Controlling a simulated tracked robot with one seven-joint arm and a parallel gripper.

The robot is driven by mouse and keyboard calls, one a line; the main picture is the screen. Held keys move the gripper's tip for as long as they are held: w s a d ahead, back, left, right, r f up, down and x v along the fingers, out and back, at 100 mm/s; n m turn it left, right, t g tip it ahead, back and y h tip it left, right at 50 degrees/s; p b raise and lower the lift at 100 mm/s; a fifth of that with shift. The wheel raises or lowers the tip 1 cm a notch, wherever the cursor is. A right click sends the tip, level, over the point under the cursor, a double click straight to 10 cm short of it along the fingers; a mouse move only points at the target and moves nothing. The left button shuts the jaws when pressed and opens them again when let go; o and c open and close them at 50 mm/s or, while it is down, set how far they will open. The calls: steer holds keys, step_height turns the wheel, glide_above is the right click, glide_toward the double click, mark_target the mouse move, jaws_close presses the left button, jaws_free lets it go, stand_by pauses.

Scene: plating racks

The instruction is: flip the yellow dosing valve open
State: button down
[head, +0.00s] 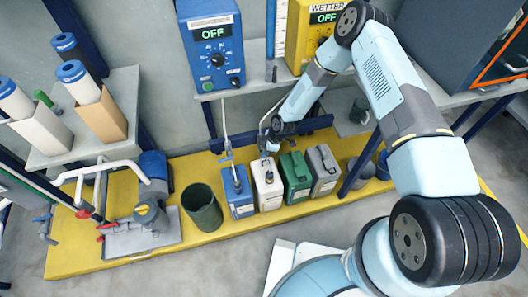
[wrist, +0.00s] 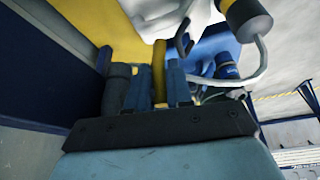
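The yellow dosing valve shows in the wrist view as a narrow upright yellow handle (wrist: 159,68) between my two blue fingers. My gripper (wrist: 158,82) appears closed around it, with a finger close against each side. In the head view my gripper (head: 270,142) points down at the dosing line just above the white canister (head: 266,190). There the yellow valve is hidden behind my wrist and fingers, so its turn position cannot be told. The yellow dosing controller (head: 304,35) stands on the shelf above and reads OFF.
Blue (head: 240,203), green (head: 296,180) and grey (head: 324,172) canisters flank the white one. A dark green bin (head: 202,208) and a pump (head: 150,215) stand left on the yellow platform.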

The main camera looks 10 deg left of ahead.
steer(key=shift+s+g+y, duration=0.1)
steer(key=shift+g+y, duration=0.3)
steer(key=shift+y, duration=0.3)
stand_by(0.4)
steer(key=c, duration=1.4)
jaws_free()
steer(key=v, duration=1.3)
steer(key=shift+d+r, duration=0.15)
steer(key=shift+r, duration=0.1)
